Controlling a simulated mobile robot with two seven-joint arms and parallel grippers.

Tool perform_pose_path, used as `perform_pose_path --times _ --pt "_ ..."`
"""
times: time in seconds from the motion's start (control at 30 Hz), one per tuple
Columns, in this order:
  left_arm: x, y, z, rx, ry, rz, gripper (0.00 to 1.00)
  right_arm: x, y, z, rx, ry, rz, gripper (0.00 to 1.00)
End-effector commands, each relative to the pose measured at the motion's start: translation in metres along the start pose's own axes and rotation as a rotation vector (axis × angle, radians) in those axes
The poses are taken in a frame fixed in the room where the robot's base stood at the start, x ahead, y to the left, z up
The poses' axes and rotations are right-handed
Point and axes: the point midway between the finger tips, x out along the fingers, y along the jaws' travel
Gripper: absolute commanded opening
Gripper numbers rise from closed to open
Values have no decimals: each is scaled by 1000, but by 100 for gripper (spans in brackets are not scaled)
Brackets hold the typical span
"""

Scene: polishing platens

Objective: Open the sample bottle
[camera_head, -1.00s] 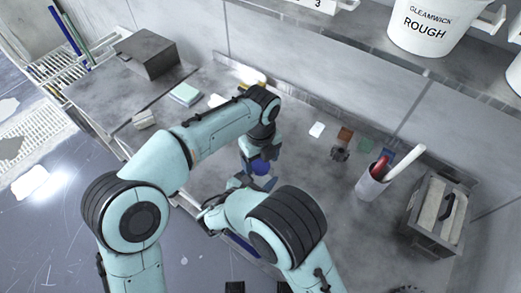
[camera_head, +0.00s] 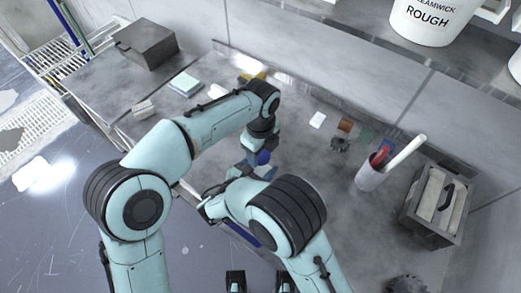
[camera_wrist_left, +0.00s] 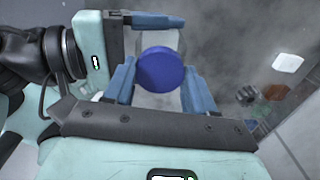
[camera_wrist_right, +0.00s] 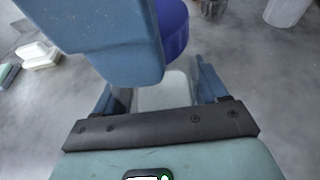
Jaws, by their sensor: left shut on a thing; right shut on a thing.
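The sample bottle has a blue cap (camera_head: 263,157) and a pale translucent body (camera_wrist_right: 165,92). It is over the bench, mostly hidden by my arms in the head view. In the left wrist view the round blue cap (camera_wrist_left: 162,70) sits between the blue fingers of my left gripper (camera_wrist_left: 160,84), which is shut on it. My right gripper (camera_wrist_right: 158,97) is shut on the body below the cap. In the right wrist view a finger of my left gripper covers part of the cap (camera_wrist_right: 174,28).
On the grey bench, a cup with rods (camera_head: 370,178) and a lidded metal bin with a handle (camera_head: 430,222) stand at the right. Small coloured squares (camera_head: 347,125) lie behind my grippers. A dark box (camera_head: 147,45) and a pale green sponge (camera_head: 185,84) are at the left. A white bucket (camera_head: 432,22) is on the shelf.

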Motion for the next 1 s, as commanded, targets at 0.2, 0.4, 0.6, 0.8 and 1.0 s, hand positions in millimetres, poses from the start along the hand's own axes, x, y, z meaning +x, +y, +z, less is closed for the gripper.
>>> perform_pose_path --times 0.2,0.4,0.6,0.8,1.0 --pt "-1 0 -1 -499 0 -2 19 0 0 0 0 -1 0 0" --pt "-1 0 -1 -960 0 -2 19 0 0 0 1 -1 0 0" --pt "-2 0 -1 -1424 -1 -2 19 0 0 0 1 -1 0 0" --pt "-2 0 -1 -1892 -1 -3 19 0 0 0 0 -1 0 0" --pt "-2 0 -1 -2361 0 -4 19 0 0 0 0 -1 0 0"
